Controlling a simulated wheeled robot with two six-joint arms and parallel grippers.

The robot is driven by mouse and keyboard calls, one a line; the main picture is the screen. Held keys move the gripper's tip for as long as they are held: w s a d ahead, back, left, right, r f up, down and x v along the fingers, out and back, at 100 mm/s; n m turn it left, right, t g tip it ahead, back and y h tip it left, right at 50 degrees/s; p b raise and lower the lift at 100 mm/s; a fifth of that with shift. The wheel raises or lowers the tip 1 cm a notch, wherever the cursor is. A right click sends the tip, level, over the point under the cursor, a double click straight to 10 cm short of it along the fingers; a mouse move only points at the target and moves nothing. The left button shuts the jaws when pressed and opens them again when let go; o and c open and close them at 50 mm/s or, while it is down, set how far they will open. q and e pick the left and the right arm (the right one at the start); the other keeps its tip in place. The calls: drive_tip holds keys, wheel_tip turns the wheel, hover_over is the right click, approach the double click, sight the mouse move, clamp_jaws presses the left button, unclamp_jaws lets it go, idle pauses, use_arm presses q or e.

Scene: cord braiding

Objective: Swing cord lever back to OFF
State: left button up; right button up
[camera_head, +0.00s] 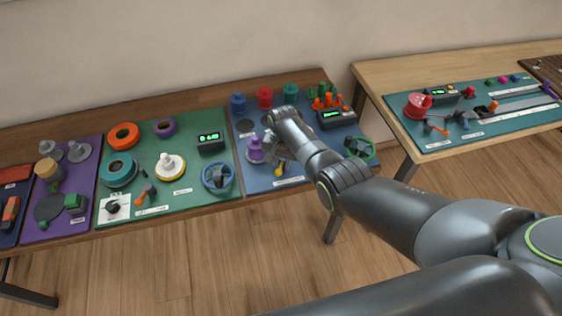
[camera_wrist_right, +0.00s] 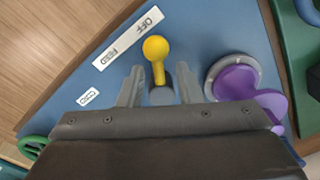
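The cord lever (camera_wrist_right: 156,55) has a yellow ball and shaft on a grey pivot, on the blue board (camera_wrist_right: 215,40). In the right wrist view a white label strip (camera_wrist_right: 127,38) reading FEED and OFF lies just beyond the ball. The ball points at the strip, with OFF toward the upper right and FEED toward the lower left. My right gripper (camera_wrist_right: 160,86) is open, one finger on each side of the lever, with gaps showing. In the head view the yellow lever (camera_head: 280,170) shows below my right gripper (camera_head: 274,148), partly hidden. My left gripper is out of view.
A purple spool (camera_wrist_right: 237,84) on a grey disc stands close to the right finger; it also shows in the head view (camera_head: 255,151). A green handwheel (camera_head: 360,148) and a display box (camera_head: 336,117) are on the same board. The board's front edge is clear.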

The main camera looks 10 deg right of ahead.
sight(282, 165)
drive_tip(key=shift+r, duration=0.55)
wheel_tip(282, 165, up, 5)
drive_tip(key=shift+d+f+p, duration=0.1)
drive_tip(key=shift+p, duration=0.65)
wheel_tip(282, 165, up, 12)
drive_tip(key=b, duration=0.1)
drive_tip(key=shift+s+d+f, duration=0.15)
drive_tip(key=shift+f, duration=0.1)
